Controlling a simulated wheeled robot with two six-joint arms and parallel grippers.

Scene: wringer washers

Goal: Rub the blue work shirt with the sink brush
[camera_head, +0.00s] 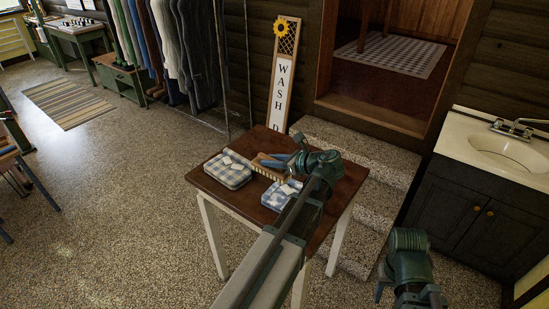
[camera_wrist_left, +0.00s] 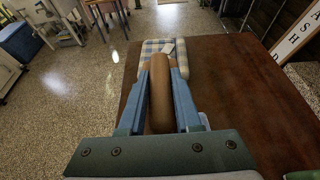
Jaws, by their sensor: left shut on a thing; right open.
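The sink brush (camera_head: 267,173) has a brown wooden handle and pale bristles. My left gripper (camera_head: 281,161) is shut on its handle above the small table; the handle (camera_wrist_left: 161,95) fills the space between the blue fingers in the left wrist view. Two folded blue-and-white checked garments lie on the table: one (camera_head: 226,172) left of the brush, one (camera_head: 281,196) nearer the front, partly behind my left arm. The latter looks bluer, but I cannot tell which is the work shirt. My right gripper (camera_head: 382,286) is at lower right, open, away from the table, partly hidden.
The brown table top (camera_head: 334,187) has bare room at its right and back. A sunflower sign (camera_head: 283,75) stands behind it. Speckled steps (camera_head: 375,170) lie close to its right side. A sink cabinet (camera_head: 475,210) stands further right. Hanging clothes (camera_head: 195,45) are behind left.

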